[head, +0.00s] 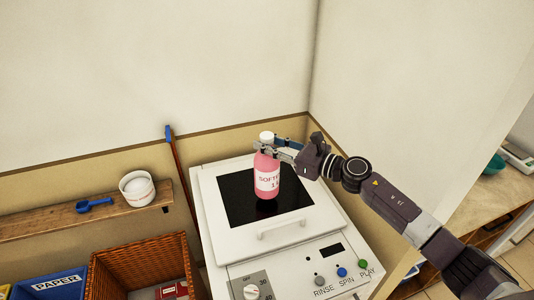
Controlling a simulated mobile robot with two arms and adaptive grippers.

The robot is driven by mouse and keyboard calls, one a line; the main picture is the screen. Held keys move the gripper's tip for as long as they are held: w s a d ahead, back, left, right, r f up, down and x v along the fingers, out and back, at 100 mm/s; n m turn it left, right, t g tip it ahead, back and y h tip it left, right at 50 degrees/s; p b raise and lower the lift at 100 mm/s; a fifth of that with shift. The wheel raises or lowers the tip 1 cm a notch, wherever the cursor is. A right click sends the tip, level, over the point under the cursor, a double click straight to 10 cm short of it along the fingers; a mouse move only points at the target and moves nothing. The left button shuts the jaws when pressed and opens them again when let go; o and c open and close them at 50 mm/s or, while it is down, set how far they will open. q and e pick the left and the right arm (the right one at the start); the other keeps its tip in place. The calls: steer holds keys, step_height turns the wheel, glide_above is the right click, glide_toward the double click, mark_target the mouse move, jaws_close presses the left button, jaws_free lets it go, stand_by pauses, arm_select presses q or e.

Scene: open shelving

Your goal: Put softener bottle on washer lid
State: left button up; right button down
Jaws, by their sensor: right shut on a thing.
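A pink softener bottle (267,180) with a white cap and a printed label is upright over the washer's dark lid panel. My right gripper (268,147) comes in from the right and is shut on the bottle's upper part, near the cap. The washer lid (213,212) is white with a black centre and a front handle, and it is closed. The bottle's base appears at or just above the black panel; I cannot tell whether it touches. My left gripper is not in view.
The washer's front panel has a dial (251,292) and several coloured buttons. A wooden shelf (40,222) at left holds a white tub (137,189) and a blue scoop (94,205). A wicker basket (110,266) and blue paper bin (50,288) stand below. Walls close off the back.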

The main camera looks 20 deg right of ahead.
mark_target(267, 168)
step_height(267, 168, down, 3)
steer(key=shift+f, duration=0.15)
steer(key=c, duration=1.9)
jaws_free()
steer(key=shift+f, duration=0.15)
steer(key=o, duration=0.3)
steer(key=shift+s, duration=0.1)
